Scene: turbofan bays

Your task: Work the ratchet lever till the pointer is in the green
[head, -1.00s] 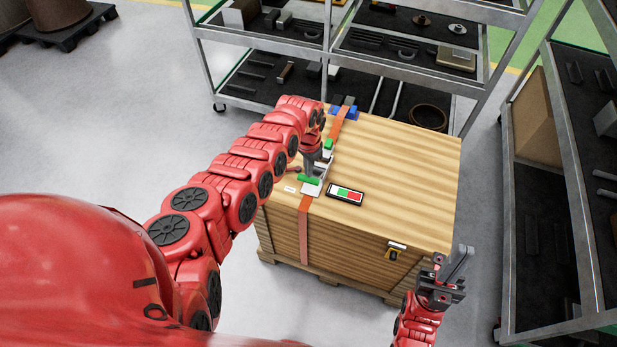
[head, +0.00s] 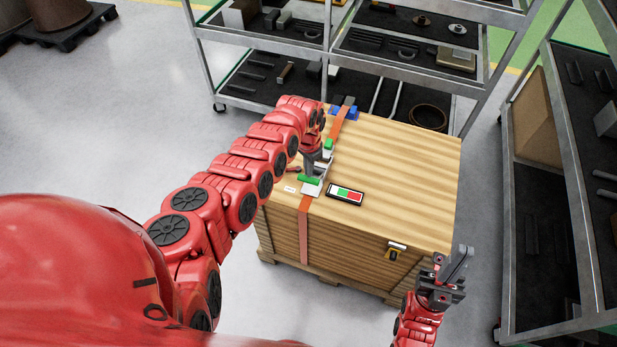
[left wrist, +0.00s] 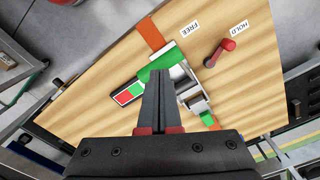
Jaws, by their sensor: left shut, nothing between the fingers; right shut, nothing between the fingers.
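The ratchet (head: 313,187), with a green-edged lever (head: 308,179), sits on the orange strap across the wooden crate. My left gripper (head: 312,172) is shut and empty, right by the lever. In the left wrist view its fingertips (left wrist: 158,74) overlap the ratchet frame (left wrist: 179,77) beside the green bar (left wrist: 155,66); I cannot tell whether they touch. The gauge (head: 345,194) has white, green and red fields; its pointer is too small to place. A red-knobbed switch (left wrist: 228,45) points toward the HOLD label. My right gripper (head: 453,266) is shut and empty beyond the crate's right front corner.
The crate (head: 400,165) stands on a pallet; most of its top is clear. A blue item (head: 344,112) lies at the strap's far end. A metal shelf rack (head: 330,50) stands behind, and another (head: 565,150) on the right.

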